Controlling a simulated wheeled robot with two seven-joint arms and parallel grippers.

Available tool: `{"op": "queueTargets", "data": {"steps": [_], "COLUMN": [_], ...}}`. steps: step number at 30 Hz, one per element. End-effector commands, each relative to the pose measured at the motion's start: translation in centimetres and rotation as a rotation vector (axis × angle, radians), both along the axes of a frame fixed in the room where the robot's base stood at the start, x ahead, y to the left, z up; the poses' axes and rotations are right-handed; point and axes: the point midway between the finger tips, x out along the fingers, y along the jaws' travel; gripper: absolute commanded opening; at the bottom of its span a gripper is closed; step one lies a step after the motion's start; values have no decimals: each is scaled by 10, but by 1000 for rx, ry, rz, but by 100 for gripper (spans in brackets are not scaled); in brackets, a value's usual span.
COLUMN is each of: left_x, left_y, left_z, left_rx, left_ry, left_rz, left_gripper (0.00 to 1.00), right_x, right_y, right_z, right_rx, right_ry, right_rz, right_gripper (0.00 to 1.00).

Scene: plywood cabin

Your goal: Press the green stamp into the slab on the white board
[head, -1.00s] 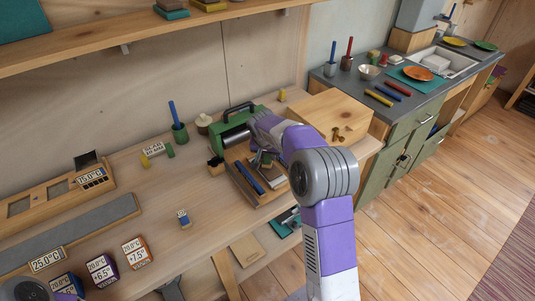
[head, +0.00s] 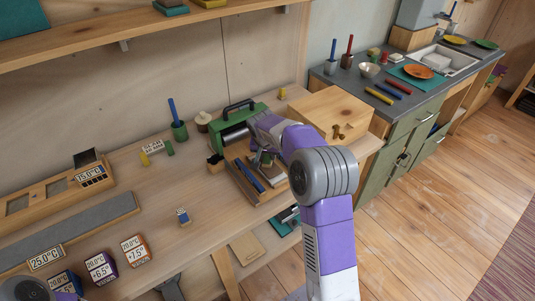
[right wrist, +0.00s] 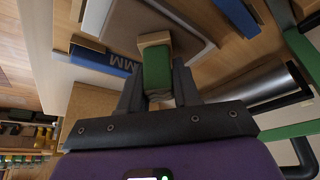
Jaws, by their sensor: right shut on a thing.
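My right gripper (right wrist: 157,85) is shut on the green stamp (right wrist: 156,70), a small green block with a pale wooden end facing away from me. In the head view the right gripper (head: 264,157) is over the wooden tray (head: 241,186), and my arm partly covers it. A flat brown slab (right wrist: 180,20) lies just beyond the stamp's wooden end in the right wrist view, with a pale board edge (right wrist: 208,47) beside it. I cannot tell whether the stamp touches the slab. My left gripper is out of view; only part of that arm shows at bottom left.
A blue bar (head: 249,176) lies in the tray beside the slab. A green machine with a metal cylinder (head: 235,135) stands close behind, and a wooden box (head: 330,110) to the right. Labelled cubes (head: 137,249) stand at front left. The bench middle is mostly clear.

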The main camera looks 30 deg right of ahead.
Motion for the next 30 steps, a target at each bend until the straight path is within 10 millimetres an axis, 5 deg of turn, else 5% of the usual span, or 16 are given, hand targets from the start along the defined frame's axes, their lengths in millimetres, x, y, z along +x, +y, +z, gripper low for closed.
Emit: {"op": "queueTargets", "data": {"steps": [15,30], "left_x": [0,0], "left_y": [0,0], "left_z": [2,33], "left_rx": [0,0], "left_ry": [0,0], "left_rz": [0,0], "left_gripper": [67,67], "right_x": [-1,0], "right_y": [0,0], "right_z": [0,40], "right_rx": [1,1], "right_ry": [4,2], "right_rz": [0,0], "right_gripper": [12,12]}}
